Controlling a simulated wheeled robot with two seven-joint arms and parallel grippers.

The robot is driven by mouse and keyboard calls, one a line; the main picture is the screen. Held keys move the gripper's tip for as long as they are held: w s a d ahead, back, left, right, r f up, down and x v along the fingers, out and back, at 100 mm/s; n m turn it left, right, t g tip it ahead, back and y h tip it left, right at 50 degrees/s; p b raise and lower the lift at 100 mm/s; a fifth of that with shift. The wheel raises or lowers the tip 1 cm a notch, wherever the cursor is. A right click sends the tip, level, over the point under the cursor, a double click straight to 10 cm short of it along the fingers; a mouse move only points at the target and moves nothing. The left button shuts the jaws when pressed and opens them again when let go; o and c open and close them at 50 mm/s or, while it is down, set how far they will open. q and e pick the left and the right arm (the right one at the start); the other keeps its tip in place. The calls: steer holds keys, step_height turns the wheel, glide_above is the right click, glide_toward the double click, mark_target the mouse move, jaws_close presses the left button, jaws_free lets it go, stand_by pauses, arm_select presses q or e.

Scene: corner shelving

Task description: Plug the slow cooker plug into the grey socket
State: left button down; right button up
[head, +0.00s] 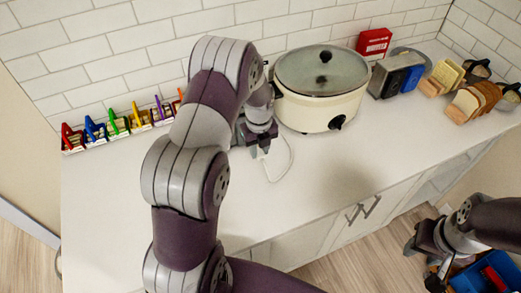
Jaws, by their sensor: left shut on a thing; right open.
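The cream slow cooker (318,108) with a glass lid stands on the white counter against the tiled wall. Its white cord (288,165) loops over the counter in front of it. My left gripper (262,148) is just left of the cooker, low over the counter, shut on the small white plug (261,154) at the cord's end. The gripper hides much of the plug. I cannot make out a grey socket; my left arm covers part of the wall and counter. My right gripper (424,264) is open, below the counter's front edge at the lower right.
Several coloured racks (112,122) stand along the wall at the left. Right of the cooker are a red box (373,42), a dark toaster (391,76) and bread in holders (473,102). A blue crate (487,277) is at lower right. The counter's front middle is clear.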

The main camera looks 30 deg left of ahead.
arm_select(q)
steer(key=shift+w+a+f, duration=0.1)
steer(key=shift+w+a, duration=1.4)
steer(key=shift+a, duration=0.3)
stand_by(0.4)
steer(key=shift+w+a, duration=0.75)
steer(key=shift+a, duration=0.15)
steer(key=shift+w+a, duration=0.15)
stand_by(0.5)
steer(key=c, duration=0.8)
jaws_free()
